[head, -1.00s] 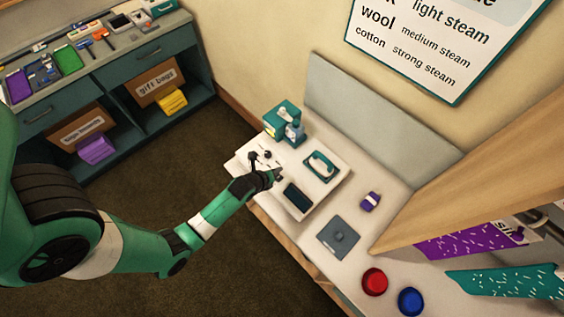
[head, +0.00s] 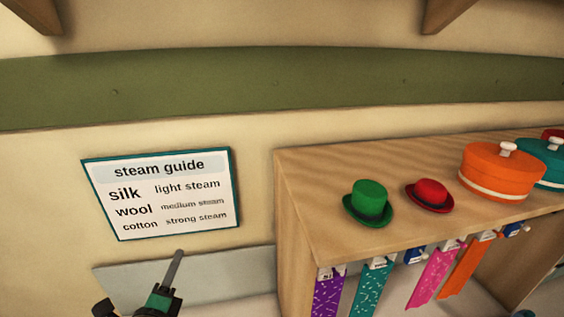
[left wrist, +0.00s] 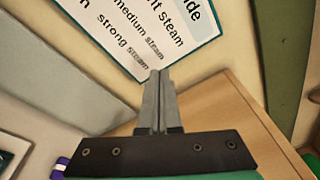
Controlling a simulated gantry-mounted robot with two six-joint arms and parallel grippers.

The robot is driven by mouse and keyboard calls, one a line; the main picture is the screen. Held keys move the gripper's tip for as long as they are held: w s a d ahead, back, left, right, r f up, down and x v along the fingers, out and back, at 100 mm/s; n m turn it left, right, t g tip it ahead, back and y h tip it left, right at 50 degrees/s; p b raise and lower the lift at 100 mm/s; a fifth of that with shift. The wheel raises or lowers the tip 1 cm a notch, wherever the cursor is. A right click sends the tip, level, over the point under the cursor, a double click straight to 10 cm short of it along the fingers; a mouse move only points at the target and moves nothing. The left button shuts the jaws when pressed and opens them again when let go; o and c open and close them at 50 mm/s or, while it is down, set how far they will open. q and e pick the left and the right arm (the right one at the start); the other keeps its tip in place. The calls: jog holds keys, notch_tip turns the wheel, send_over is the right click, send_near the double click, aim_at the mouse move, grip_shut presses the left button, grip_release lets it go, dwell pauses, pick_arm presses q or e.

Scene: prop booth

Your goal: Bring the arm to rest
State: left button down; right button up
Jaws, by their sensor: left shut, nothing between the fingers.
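My left gripper (head: 175,268) points up in front of the wall at the lower left of the head view. In the left wrist view my left gripper (left wrist: 155,78) has its two fingers together with nothing between them. Its tips overlap the lower edge of the steam guide sign (left wrist: 125,30) in that view; I cannot tell how far apart they are. Most of my left arm is outside the head view. My right gripper does not show.
The steam guide sign (head: 165,192) hangs on the wall. A wooden shelf unit (head: 300,200) stands to the right, with a green hat (head: 368,200), a red hat (head: 430,193) and an orange round box (head: 500,172) on top. Ribbons hang below, including a pink one (head: 434,275).

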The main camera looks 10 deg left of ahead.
pick_arm(q)
jog(key=s+d+r+n+t+h+p, duration=0.1)
jog(key=s+d+r+n+t, duration=0.15)
jog(key=r, duration=0.75)
jog(key=s+d+r+n+t+h+p, duration=0.15)
jog(key=d+r, duration=0.25)
jog(key=r, duration=0.6)
jog(key=s+d+r+n+t, duration=0.1)
jog(key=d+r+n+t, duration=0.15)
jog(key=r, duration=0.75)
jog(key=s+d+r+n+t+h, duration=0.3)
jog(key=s+r+n, duration=0.8)
jog(key=n, duration=0.3)
jog(key=shift+s+r+t+p, duration=0.35)
jog(key=shift+r, duration=0.3)
